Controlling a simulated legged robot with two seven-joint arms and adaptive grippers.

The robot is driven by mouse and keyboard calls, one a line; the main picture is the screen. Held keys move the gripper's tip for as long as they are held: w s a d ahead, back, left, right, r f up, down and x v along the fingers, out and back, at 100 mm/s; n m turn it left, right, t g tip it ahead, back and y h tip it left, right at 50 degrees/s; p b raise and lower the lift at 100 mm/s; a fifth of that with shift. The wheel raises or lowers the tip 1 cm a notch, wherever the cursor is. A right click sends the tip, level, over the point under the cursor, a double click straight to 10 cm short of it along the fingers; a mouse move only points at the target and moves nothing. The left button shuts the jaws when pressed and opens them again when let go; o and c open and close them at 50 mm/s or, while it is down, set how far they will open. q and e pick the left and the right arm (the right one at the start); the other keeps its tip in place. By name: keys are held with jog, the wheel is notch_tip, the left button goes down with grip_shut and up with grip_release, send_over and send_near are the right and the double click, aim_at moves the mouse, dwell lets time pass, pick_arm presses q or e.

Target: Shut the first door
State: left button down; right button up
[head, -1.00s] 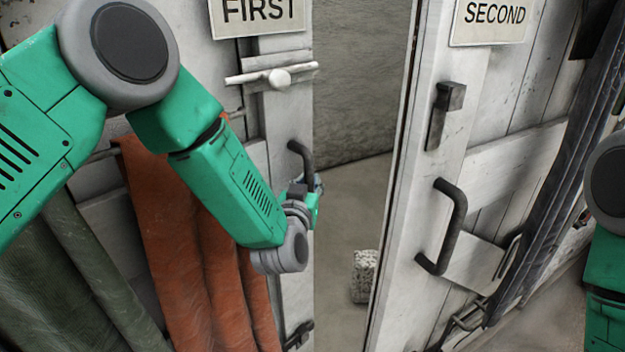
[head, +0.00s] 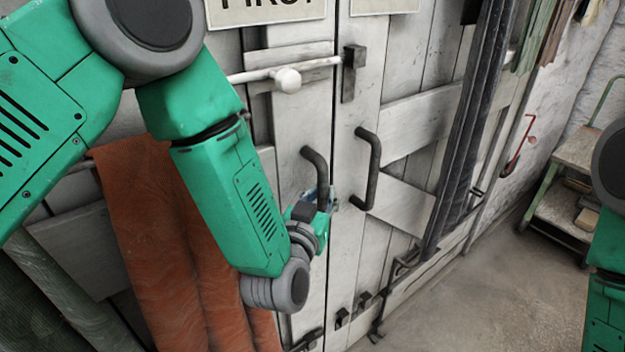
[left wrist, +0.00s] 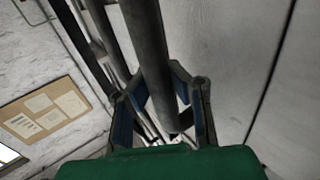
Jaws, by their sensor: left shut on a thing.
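The first door (head: 292,125) is white planked wood with a partly cut-off sign (head: 265,10). Its edge now lies close along the edge of the second door (head: 405,115), with only a thin dark line between them. My left gripper (head: 323,200) is shut around the lower part of the first door's dark handle (head: 317,168). In the left wrist view the handle (left wrist: 148,45) runs between the fingers (left wrist: 165,100). A white bolt with a round knob (head: 288,79) lies across the first door, its end near the dark catch (head: 352,62). My right gripper is out of view.
The second door's handle (head: 373,165) is close beside my left gripper. An orange cloth (head: 155,220) hangs behind my left forearm. A trolley (head: 565,195) stands at the far right. The floor (head: 480,285) at lower right is clear.

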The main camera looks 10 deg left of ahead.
pick_arm(q)
jog(key=shift+s+d+f, duration=0.3)
jog(key=shift+s+d, duration=0.05)
jog(key=shift+s, duration=0.05)
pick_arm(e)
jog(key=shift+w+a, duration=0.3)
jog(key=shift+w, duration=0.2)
pick_arm(q)
jog(key=shift+s+d, duration=0.1)
jog(key=shift+d, duration=0.05)
jog(key=c, duration=1.4)
grip_release()
jog(key=shift+s, duration=0.1)
jog(key=shift+s+d+r, duration=0.25)
jog(key=shift+r, duration=0.05)
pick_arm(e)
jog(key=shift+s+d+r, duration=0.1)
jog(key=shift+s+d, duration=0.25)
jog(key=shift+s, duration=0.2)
pick_arm(q)
jog(key=shift+w+a, duration=0.15)
jog(key=shift+a, duration=0.1)
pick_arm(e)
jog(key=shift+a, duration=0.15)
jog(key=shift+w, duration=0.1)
